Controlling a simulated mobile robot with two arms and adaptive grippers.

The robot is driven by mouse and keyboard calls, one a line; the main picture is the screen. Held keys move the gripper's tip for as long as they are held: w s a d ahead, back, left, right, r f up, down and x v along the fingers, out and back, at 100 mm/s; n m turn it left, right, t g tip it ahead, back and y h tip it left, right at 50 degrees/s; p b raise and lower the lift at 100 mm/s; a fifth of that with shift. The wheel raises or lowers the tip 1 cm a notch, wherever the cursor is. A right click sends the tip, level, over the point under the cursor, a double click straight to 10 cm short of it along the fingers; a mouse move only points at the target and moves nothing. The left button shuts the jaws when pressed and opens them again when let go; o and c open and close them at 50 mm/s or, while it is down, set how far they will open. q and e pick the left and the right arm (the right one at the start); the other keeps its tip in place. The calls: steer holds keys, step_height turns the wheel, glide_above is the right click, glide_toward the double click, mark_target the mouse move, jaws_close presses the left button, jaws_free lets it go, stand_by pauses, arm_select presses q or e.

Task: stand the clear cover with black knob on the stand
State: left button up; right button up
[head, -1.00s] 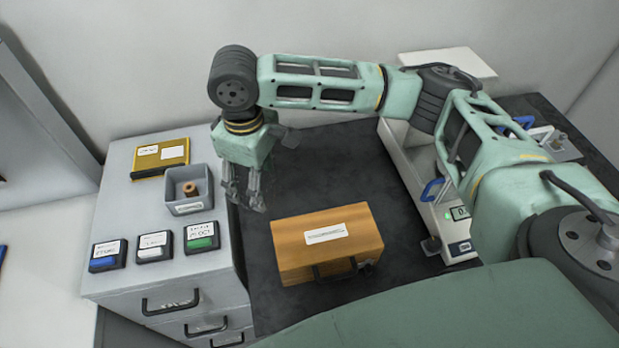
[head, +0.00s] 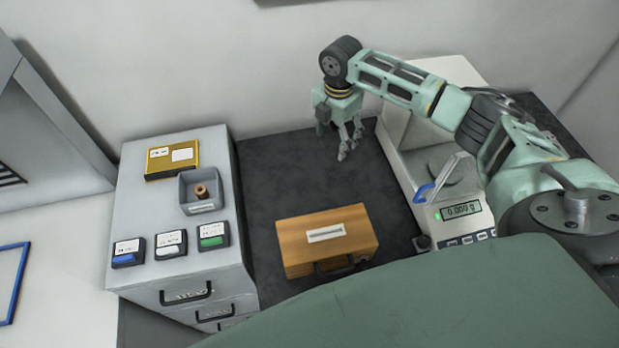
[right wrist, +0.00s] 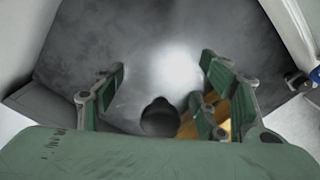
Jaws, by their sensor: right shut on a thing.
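My right gripper (head: 349,146) hangs fingers-down above the dark table, behind the wooden box and left of the balance. In the right wrist view, a dark rounded knob (right wrist: 160,118) sits between its fingers (right wrist: 162,90), so it is shut on the clear cover with black knob. The cover's clear body is hard to make out there, with only a bright glare beyond the knob. In the head view I cannot make the cover out. I cannot identify the stand in either view. My left gripper is not in view.
A wooden box (head: 300,260) lies on the dark table (head: 275,170). A balance (head: 450,232) with a blue-handled part stands right. A grey drawer cabinet (head: 140,215) at left bears a grey bin (head: 187,190), a yellow case (head: 160,168) and small labelled boxes.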

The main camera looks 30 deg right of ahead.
mark_target(349, 127)
steer(key=d, duration=0.1)
steer(key=d+n, duration=0.1)
steer(key=d, duration=0.1)
steer(key=shift+s+d+f+p, duration=0.1)
steer(key=shift+s+f+p, duration=0.05)
steer(key=shift+s+p, duration=0.15)
steer(key=shift+d+f+n, duration=0.1)
steer(key=shift+d+n, duration=0.25)
steer(key=shift+n, duration=0.05)
steer(key=a+f+b, duration=0.1)
steer(key=a+f, duration=0.1)
steer(key=a, duration=0.1)
steer(key=a+f+b, duration=0.2)
steer(key=a+f, duration=0.1)
steer(key=a, duration=0.1)
steer(key=a+f+b, duration=0.2)
steer(key=a, duration=0.2)
steer(key=shift+w+a+f, duration=0.15)
steer(key=shift+w, duration=0.15)
step_height(349, 127, down, 4)
steer(key=b, duration=0.4)
steer(key=shift+b, duration=0.3)
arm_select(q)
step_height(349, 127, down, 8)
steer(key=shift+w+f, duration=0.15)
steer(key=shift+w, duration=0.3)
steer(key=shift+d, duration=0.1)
arm_select(e)
steer(key=shift+s, duration=0.1)
